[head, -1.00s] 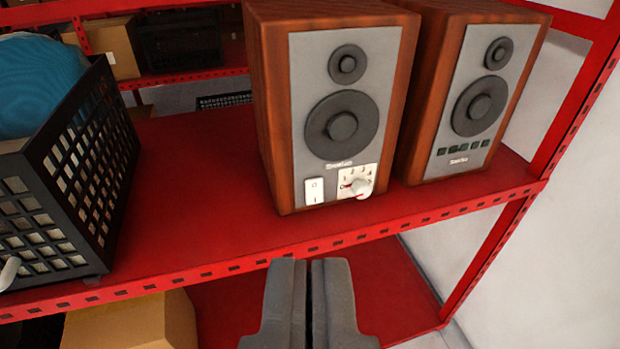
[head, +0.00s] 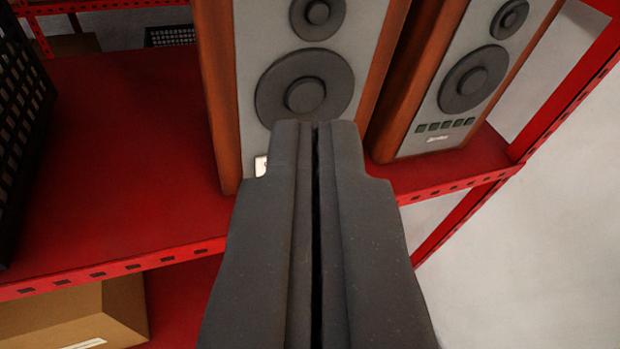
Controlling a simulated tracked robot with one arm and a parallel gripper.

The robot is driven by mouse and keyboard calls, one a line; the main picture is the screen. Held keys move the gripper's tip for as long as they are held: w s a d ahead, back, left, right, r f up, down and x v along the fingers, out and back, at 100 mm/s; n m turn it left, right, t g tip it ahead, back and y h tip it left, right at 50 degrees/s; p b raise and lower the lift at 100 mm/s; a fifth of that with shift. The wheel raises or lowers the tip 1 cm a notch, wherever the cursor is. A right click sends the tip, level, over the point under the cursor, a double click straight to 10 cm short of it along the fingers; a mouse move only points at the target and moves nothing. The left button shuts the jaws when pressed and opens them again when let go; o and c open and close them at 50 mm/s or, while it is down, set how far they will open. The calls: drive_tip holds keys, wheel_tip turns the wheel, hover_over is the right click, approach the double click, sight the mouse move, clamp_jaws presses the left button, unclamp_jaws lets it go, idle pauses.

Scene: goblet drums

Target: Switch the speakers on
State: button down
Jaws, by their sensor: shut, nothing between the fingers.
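Two wooden speakers with grey fronts stand upright on a red shelf. The left speaker (head: 250,50) is straight ahead, and the right speaker (head: 440,90) stands beside it with a row of small dark green squares low on its front. My gripper (head: 314,125) is shut and empty, in front of the lower part of the left speaker. It hides the dial and most of the white switch (head: 261,165); only a small edge of the switch shows left of the fingers. I cannot tell whether the fingertips touch the speaker.
The red shelf (head: 120,160) has free room left of the speakers. A black crate (head: 18,130) stands at the far left. A cardboard box (head: 90,315) is on the level below. A red upright post (head: 570,85) stands at the right.

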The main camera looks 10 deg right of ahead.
drive_tip(key=w+d+f+n+t+h+p, duration=0.15)
drive_tip(key=w+d+f+n+p, duration=0.35)
drive_tip(key=w+f+n, duration=0.5)
wheel_tip(320, 180, down, 19)
drive_tip(key=s+a+n+g+y+p, duration=0.1)
drive_tip(key=n+y+p, duration=0.1)
drive_tip(key=n+y, duration=0.5)
drive_tip(key=n, duration=0.3)
drive_tip(key=shift+a+f+n, duration=0.15)
drive_tip(key=shift+a+n, duration=0.25)
drive_tip(key=shift+g+y+p, duration=0.25)
drive_tip(key=shift+p, duration=0.05)
drive_tip(key=p+x, duration=0.2)
drive_tip(key=x, duration=1.2)
